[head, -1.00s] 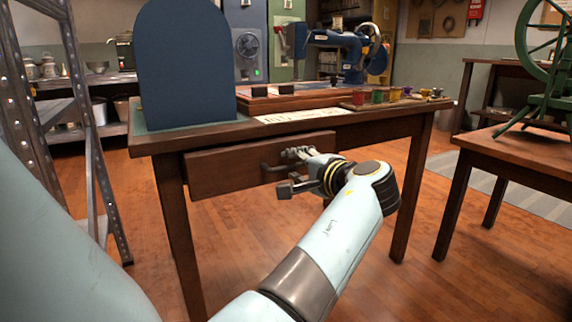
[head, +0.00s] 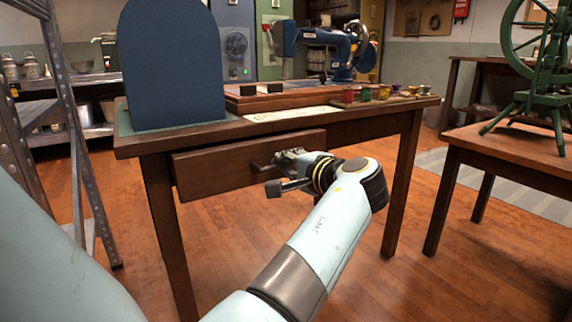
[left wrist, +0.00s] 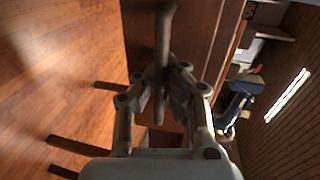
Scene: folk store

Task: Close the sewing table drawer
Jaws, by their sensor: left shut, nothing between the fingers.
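The sewing table (head: 370,118) stands ahead with its brown drawer (head: 215,168) under the top. The drawer front sits a little proud of the table's front side, so the drawer looks slightly open. A dark bar handle (head: 263,166) is on the drawer front. My left gripper (head: 284,158) is at the handle, close to the drawer front. In the left wrist view, the handle (left wrist: 163,45) runs past the fingertips of my left gripper (left wrist: 168,85), which is shut with nothing between its fingers. Whether it touches the handle is unclear. My right gripper is out of view.
A blue arched panel (head: 172,65), a blue sewing machine (head: 335,45) and several small coloured pots stand on the tabletop. A metal shelf rack (head: 75,150) is at the left. Another table (head: 515,150) with a green spinning wheel is at the right. Wooden floor lies between the tables.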

